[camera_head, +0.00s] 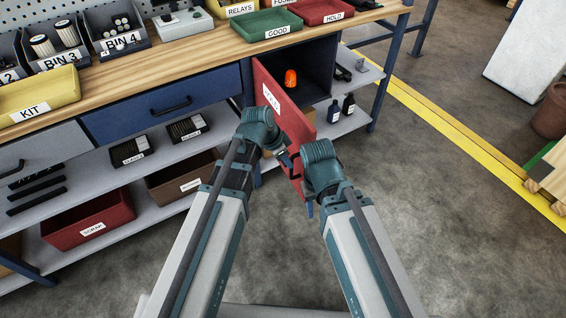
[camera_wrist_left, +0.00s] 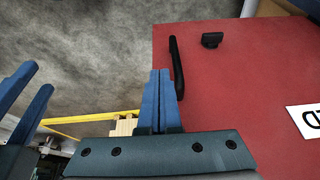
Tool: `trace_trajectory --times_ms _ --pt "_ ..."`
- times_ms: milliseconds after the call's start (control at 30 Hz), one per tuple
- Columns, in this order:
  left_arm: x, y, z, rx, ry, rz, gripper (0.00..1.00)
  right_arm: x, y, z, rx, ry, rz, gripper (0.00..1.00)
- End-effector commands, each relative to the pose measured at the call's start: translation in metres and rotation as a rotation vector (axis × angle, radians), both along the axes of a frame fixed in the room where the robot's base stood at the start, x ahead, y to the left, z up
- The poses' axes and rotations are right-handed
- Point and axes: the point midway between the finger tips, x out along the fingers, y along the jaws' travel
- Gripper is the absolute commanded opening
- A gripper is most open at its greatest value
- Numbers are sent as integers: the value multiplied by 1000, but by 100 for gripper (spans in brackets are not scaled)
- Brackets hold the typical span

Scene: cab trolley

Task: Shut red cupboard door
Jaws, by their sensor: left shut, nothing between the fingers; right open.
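The red cupboard door (camera_head: 284,112) stands swung open, out from the dark blue cupboard (camera_head: 318,62) under the workbench. It fills the right of the left wrist view (camera_wrist_left: 245,75), with a black bar handle (camera_wrist_left: 176,65), a small black knob (camera_wrist_left: 212,40) and a white label. My left gripper (camera_wrist_left: 159,85) is shut and empty, its blue fingertips beside the lower end of the handle; I cannot tell whether they touch. In the head view it is partly hidden near the door. My right gripper (camera_wrist_left: 25,95) is open and empty, apart from the door.
An orange object (camera_head: 290,78) stands inside the cupboard. Black bottles (camera_head: 341,107) stand on the shelf to its right. A blue drawer (camera_head: 170,103) is closed left of the cupboard. Trays and bins line the benchtop. Bare floor (camera_head: 430,220) lies to the right.

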Motion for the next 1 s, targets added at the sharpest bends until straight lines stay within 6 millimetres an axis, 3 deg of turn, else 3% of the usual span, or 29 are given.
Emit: trace_trajectory --times_ms 33,100,400,1000 --pt "2 -3 -13 0 0 -1 0 0 0 -13 0 0 0 44" --pt "4 -6 -19 0 0 -1 0 0 0 -19 0 0 0 44" --pt "22 -35 -11 1 0 -1 0 0 0 -11 0 0 0 44" --pt "23 -40 -11 1 0 15 0 0 0 -11 0 0 0 44"
